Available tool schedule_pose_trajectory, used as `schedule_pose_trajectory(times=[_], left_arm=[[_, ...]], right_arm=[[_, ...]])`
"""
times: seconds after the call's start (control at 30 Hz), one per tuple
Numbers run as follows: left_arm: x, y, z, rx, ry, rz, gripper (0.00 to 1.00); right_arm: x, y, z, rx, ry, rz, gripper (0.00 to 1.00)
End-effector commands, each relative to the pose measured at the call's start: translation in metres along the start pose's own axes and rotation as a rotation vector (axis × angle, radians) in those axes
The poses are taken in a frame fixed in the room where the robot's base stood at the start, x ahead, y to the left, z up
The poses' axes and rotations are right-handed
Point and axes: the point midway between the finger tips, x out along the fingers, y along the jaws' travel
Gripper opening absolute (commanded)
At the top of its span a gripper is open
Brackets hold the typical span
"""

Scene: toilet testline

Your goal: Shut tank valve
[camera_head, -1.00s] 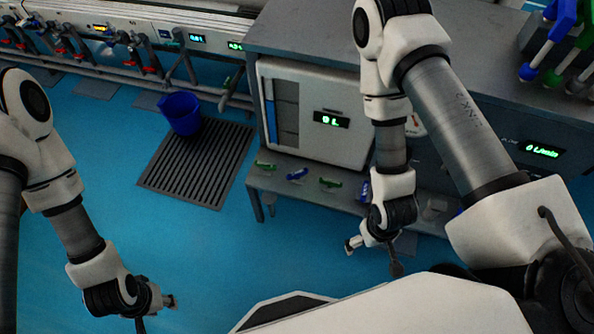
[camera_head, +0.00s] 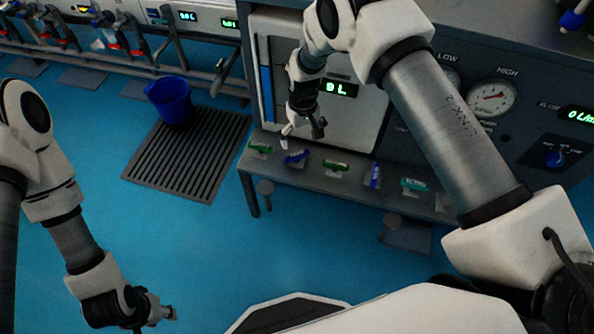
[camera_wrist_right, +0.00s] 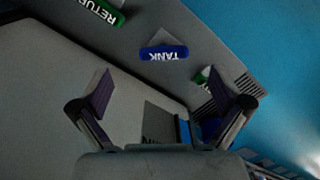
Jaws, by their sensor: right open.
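The tank valve has a blue handle (camera_head: 297,157) on the grey ledge in front of the white tank panel. In the right wrist view the blue handle (camera_wrist_right: 163,53) reads TANK upside down and lies beyond the fingertips. My right gripper (camera_head: 304,130) hangs just above the ledge near this handle. In its wrist view the two fingers (camera_wrist_right: 165,98) are spread wide with nothing between them, apart from the handle. My left gripper (camera_head: 162,311) is low at the left over the blue floor, far from the valve; its jaws are too small to read.
A green RETURN handle (camera_wrist_right: 100,12) sits beside the tank handle, also in the head view (camera_head: 336,164). Another green handle (camera_head: 260,147) is on its other side. A blue bucket (camera_head: 171,100) stands on the floor grate (camera_head: 185,160). The tank display (camera_head: 341,89) reads 0 L.

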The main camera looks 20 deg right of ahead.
Motion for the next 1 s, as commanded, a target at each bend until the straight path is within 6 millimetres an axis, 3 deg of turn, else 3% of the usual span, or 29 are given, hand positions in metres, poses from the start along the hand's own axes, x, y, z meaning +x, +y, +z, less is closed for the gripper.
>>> schedule_pose_trajectory(times=[0.03, 0.1, 0.27, 0.63, 0.93, 0.97, 1.0], left_arm=[[0.034, 0.000, 0.000, 0.000, 0.000, 0.000, 0.40], [0.042, 0.000, 0.000, 0.000, 0.001, 0.000, 0.40], [0.042, 0.000, -0.001, 0.000, 0.002, 0.000, 0.40], [0.056, 0.000, -0.001, 0.000, 0.001, 0.000, 0.40], [0.056, 0.000, -0.001, 0.000, 0.001, 0.000, 0.40], [0.056, 0.000, -0.001, 0.000, 0.001, 0.000, 0.40], [0.056, 0.000, -0.001, 0.000, 0.001, 0.000, 0.40]], right_arm=[[0.020, -0.004, -0.018, -0.012, 0.041, 0.006, 1.00], [0.021, -0.007, -0.022, -0.020, 0.053, 0.011, 1.00], [0.022, -0.007, -0.024, -0.021, 0.060, 0.013, 1.00], [0.085, -0.006, -0.027, -0.020, 0.059, 0.013, 1.00], [0.092, -0.006, -0.028, -0.020, 0.060, 0.013, 1.00], [0.092, -0.006, -0.028, -0.020, 0.060, 0.013, 0.96], [0.092, -0.006, -0.028, -0.020, 0.060, 0.013, 0.82]])
